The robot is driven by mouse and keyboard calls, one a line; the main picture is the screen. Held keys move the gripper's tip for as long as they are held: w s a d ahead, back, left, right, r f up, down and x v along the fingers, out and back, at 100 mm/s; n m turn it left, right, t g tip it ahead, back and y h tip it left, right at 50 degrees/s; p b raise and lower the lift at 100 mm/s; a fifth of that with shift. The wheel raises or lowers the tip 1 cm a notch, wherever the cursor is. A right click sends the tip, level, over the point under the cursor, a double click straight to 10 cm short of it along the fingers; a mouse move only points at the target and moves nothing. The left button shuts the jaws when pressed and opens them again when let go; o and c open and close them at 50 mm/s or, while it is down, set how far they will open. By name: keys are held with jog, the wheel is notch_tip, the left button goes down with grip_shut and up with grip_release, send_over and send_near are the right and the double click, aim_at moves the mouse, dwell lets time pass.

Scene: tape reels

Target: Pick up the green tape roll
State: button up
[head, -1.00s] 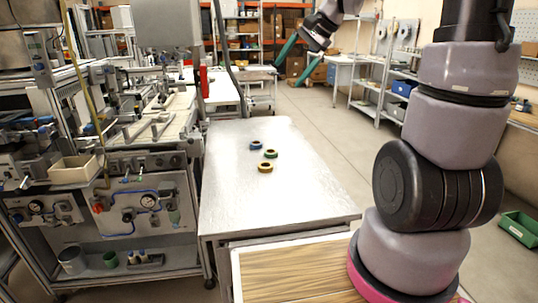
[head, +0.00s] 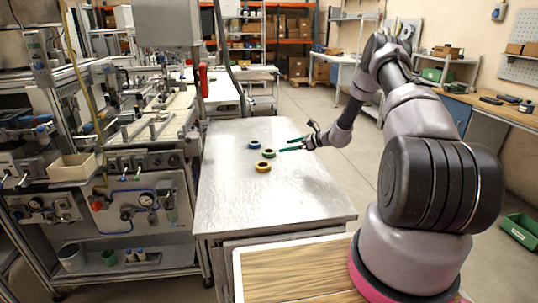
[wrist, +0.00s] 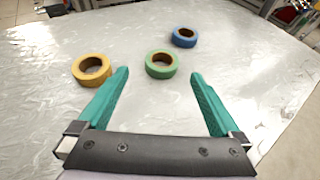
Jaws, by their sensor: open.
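The green tape roll (head: 269,154) lies flat on the metal table (head: 225,205), between a blue roll (head: 255,144) behind it and a yellow roll (head: 263,167) in front. My gripper (head: 291,144) is open and empty, to the right of the rolls at the table's right side, its teal fingers pointing left toward them. In the wrist view the green roll (wrist: 161,66) is just beyond the fingertips (wrist: 160,72), near the middle of the gap. The yellow roll (wrist: 92,70) is close to the left fingertip. The blue roll (wrist: 185,37) is farther away. No roll is touched.
Workshop machinery (head: 130,195) stands along the table's left side. A wood-topped surface (head: 295,270) is at the near edge. The tabletop around the rolls is otherwise clear. A green bin (head: 520,230) is on the floor at right.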

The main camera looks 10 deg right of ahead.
aim_at(270, 151)
jog(key=x, duration=0.4)
jog(key=shift+w+f, duration=0.2)
jog(key=shift+f, duration=0.35)
jog(key=shift+x, duration=3.2)
jog(key=shift+w+d, duration=0.15)
jog(key=c, duration=1.2)
